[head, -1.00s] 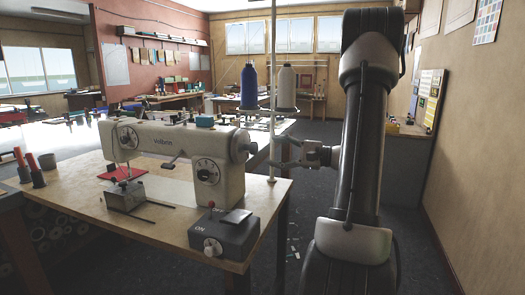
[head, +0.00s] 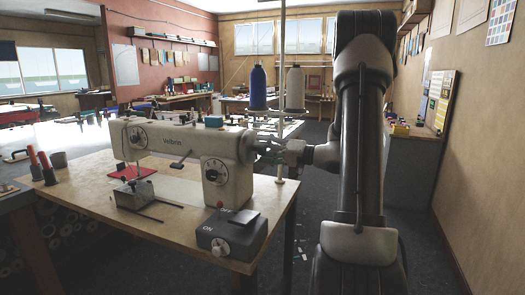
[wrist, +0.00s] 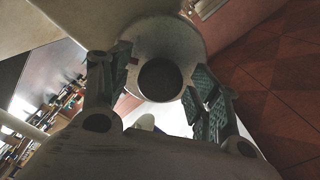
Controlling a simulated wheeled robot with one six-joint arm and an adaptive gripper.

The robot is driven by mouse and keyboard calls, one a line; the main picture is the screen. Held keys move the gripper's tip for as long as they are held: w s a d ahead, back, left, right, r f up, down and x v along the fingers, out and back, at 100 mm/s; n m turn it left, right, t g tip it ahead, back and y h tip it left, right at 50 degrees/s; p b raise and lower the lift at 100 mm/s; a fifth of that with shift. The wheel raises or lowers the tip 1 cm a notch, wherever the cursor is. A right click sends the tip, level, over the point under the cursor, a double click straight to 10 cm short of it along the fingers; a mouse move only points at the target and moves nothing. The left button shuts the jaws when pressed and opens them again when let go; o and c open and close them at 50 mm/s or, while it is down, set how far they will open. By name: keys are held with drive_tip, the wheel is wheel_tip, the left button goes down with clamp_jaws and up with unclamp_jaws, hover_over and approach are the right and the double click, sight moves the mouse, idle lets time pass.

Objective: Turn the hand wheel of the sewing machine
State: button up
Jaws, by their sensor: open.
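The cream sewing machine (head: 185,152) stands on the wooden table. Its pale round hand wheel (head: 247,148) is at the machine's right end. My gripper (head: 264,148) is right at the wheel from the right side. In the wrist view the wheel (wrist: 165,42) with its dark round hub lies between the two green-padded fingers of my gripper (wrist: 160,68). The fingers are open on either side of it. I cannot tell whether either pad touches the rim.
A thread stand with a blue spool (head: 258,88) and a white spool (head: 294,88) rises behind my gripper. Open floor lies right of the table.

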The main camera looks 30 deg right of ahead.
drive_tip(key=shift+w+a, duration=0.25)
drive_tip(key=shift+w, duration=0.05)
drive_tip(key=c, duration=1)
drive_tip(key=shift+c, duration=0.2)
drive_tip(key=shift+m, duration=0.3)
